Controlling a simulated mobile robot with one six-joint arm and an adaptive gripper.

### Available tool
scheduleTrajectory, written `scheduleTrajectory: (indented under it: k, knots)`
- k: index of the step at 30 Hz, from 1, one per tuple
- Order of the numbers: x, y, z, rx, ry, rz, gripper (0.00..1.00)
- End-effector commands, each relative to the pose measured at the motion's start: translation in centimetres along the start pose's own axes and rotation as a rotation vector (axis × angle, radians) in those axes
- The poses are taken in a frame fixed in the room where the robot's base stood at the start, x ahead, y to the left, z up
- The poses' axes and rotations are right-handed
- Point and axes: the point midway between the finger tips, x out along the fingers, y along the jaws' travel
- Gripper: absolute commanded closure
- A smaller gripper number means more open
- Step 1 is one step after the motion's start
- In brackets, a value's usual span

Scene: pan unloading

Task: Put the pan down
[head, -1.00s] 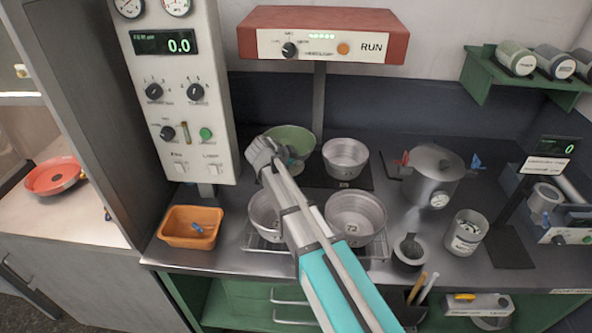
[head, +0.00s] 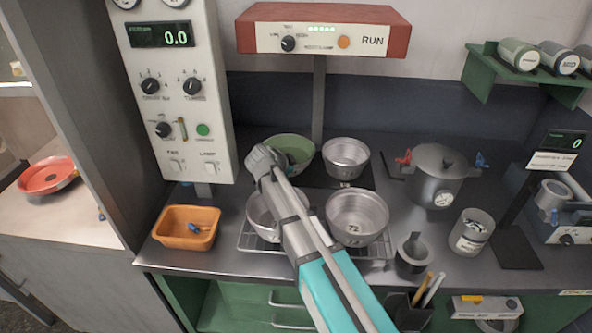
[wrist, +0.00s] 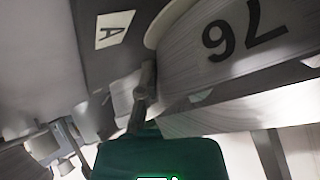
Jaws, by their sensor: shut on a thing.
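My gripper (head: 264,160) is at the left edge of the green-lined pan (head: 291,143), at the back left of the balance-like stand, and is shut on it. Its fingertips are mostly hidden behind my wrist. The pan is low over the dark mat (head: 365,184); whether its base touches cannot be told. Something small and dark shows inside it. In the wrist view a metal pan side (wrist: 235,40) with dark digits fills the upper right, and a white label A (wrist: 114,29) lies on a dark surface.
A metal pan (head: 346,157) stands close at the right. Two more metal pans (head: 358,212) are on the wire rack (head: 247,240) in front, one under my arm. An orange tray (head: 160,238) is at left, a lidded pot (head: 440,190) at right. A post (head: 318,100) rises behind.

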Motion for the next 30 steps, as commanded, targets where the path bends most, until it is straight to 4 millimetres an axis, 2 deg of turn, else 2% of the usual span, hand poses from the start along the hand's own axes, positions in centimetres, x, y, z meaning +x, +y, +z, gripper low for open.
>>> scheduleTrajectory:
  k: [3, 9, 10, 25, 30]
  knots:
    - [0.2, 0.1, 0.2, 0.000, 0.001, -0.001, 1.00]
    - [0.1, 0.1, 0.2, 0.000, 0.000, 0.000, 0.60]
    - [0.1, 0.1, 0.2, 0.000, 0.000, 0.000, 0.57]
    - [-0.1, -0.1, 0.0, -0.001, 0.000, -0.001, 0.57]
    - [-1.3, -0.1, -0.1, -0.001, -0.001, -0.001, 0.57]
